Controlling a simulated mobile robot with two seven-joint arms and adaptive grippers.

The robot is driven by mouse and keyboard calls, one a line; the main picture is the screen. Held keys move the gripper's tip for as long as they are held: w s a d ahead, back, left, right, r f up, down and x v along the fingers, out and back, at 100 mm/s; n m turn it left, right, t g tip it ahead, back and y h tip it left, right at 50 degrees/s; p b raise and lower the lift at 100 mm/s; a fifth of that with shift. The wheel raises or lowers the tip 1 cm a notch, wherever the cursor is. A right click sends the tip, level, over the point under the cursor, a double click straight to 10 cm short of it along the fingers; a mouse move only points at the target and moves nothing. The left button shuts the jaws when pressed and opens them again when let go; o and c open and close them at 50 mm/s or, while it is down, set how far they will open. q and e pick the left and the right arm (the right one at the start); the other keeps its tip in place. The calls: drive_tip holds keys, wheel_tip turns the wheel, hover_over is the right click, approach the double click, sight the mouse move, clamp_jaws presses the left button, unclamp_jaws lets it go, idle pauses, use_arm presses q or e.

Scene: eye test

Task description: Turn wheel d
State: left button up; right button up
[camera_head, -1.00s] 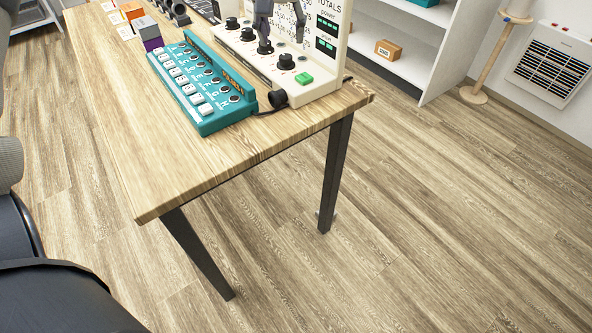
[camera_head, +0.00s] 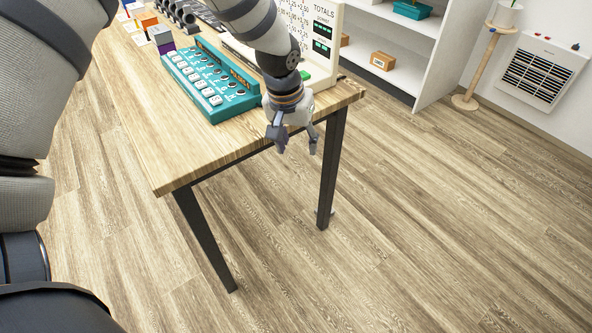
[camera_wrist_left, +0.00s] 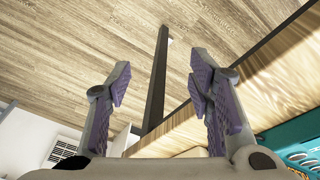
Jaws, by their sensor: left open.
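I cannot make out which part is wheel d. The cream panel (camera_head: 322,62) headed TOTALS stands on the table, and my left arm hides most of its lower part. The teal box (camera_head: 233,110) beside it carries a row of white blocks and dark round parts. My left gripper (camera_head: 297,146) points down, open and empty, in front of the panel near the table's near right corner, touching nothing that I can see. In the left wrist view its fingers (camera_wrist_left: 160,75) are spread, with a table leg and floor beyond. My right gripper is not in view.
The wooden table (camera_head: 185,165) has bare top at its near left, and a black leg (camera_head: 328,185) under its right corner. White shelves (camera_head: 415,55) with a small cardboard box (camera_head: 382,61) stand behind. A wall heater (camera_head: 540,72) is at right. The floor is clear.

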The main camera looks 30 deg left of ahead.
use_arm(q)
drive_tip(key=s+f, duration=0.1)
drive_tip(key=s+d+f, duration=0.2)
drive_tip(key=shift+s+f, duration=0.2)
drive_tip(key=shift+s, duration=0.15)
drive_tip(key=s+d+f+g+h, duration=0.1)
drive_tip(key=s+d+f, duration=0.1)
drive_tip(key=s+f, duration=0.4)
drive_tip(key=s+d+f+g, duration=0.1)
drive_tip(key=s+d+f, duration=0.1)
drive_tip(key=s+f, duration=0.5)
drive_tip(key=s+a+m+g+y, duration=0.1)
drive_tip(key=s+g, duration=0.1)
drive_tip(key=s, duration=2.3)
drive_tip(key=shift+s+a+r+m+g, duration=0.15)
drive_tip(key=shift+s+r+m+g, duration=0.1)
drive_tip(key=shift+m+g, duration=0.15)
